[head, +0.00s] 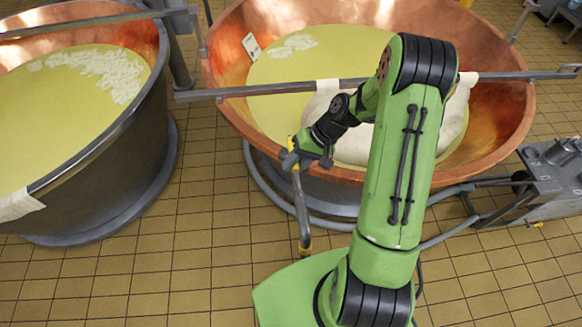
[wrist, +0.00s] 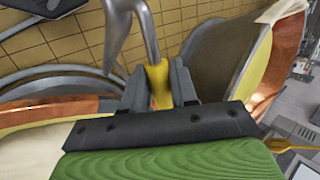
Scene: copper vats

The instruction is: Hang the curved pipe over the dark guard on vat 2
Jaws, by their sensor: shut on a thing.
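The curved pipe (head: 301,210) is grey metal with yellow parts. In the head view it hangs steeply down from my gripper (head: 296,160), in front of the middle vat's near rim. In the wrist view my gripper (wrist: 158,88) is shut on a yellow part of the pipe (wrist: 158,78), and its grey bent end rises beyond the fingers. The large copper vat (head: 490,130) in the middle holds yellow liquid and white cloth. A small card (head: 251,45) stands at its left inner wall; its number is unreadable. I cannot make out the dark guard for certain.
A grey bar (head: 240,90) crosses above the middle vat. Another vat (head: 120,135) stands at the left. A metal machine (head: 556,175) with pipes is at the right. Tiled floor (head: 180,270) is clear between the vats and in front.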

